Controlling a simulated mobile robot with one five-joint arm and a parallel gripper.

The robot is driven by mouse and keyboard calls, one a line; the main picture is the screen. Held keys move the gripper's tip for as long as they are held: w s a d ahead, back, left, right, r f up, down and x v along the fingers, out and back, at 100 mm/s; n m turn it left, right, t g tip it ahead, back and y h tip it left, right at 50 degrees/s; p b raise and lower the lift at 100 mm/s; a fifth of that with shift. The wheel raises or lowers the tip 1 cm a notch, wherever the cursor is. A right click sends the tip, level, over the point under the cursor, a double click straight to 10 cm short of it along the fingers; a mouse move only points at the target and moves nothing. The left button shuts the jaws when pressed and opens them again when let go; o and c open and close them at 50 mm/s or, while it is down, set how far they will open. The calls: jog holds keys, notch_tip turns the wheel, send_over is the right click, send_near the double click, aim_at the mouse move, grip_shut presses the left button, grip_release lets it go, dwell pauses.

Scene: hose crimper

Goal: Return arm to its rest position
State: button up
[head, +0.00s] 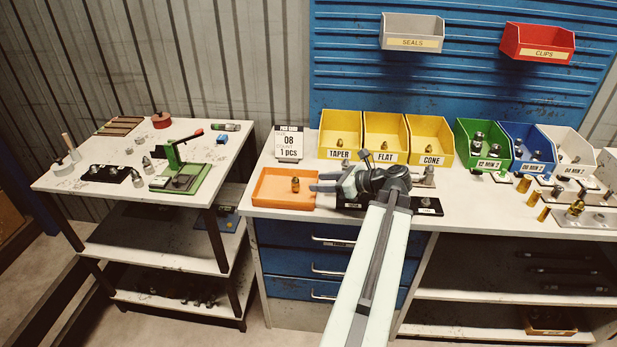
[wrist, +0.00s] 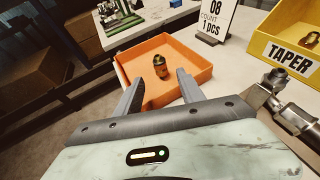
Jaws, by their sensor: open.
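My arm (head: 372,270) reaches forward from the bottom of the head view over the front of the main workbench. My gripper (head: 322,182) points left at the right side of the orange tray (head: 268,202). In the wrist view my gripper (wrist: 157,97) has its two fingers spread apart with nothing between them. A small brass fitting (head: 295,184) stands in the orange tray; it also shows in the wrist view (wrist: 161,68), beyond the fingertips and apart from them. The black plate under my wrist is partly hidden.
Yellow bins (head: 383,137) labelled TAPER, FLAT and CONE stand behind my gripper. A sign reading 08, 1 pcs (head: 289,143) stands behind the tray. Green (head: 482,145), blue (head: 529,147) and white bins are at right. A side table (head: 105,190) with a green press (head: 180,170) is at left.

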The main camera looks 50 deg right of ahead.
jog(key=shift+s+d+r, duration=0.15)
jog(key=shift+s+r, duration=0.1)
jog(key=shift+s, duration=0.4)
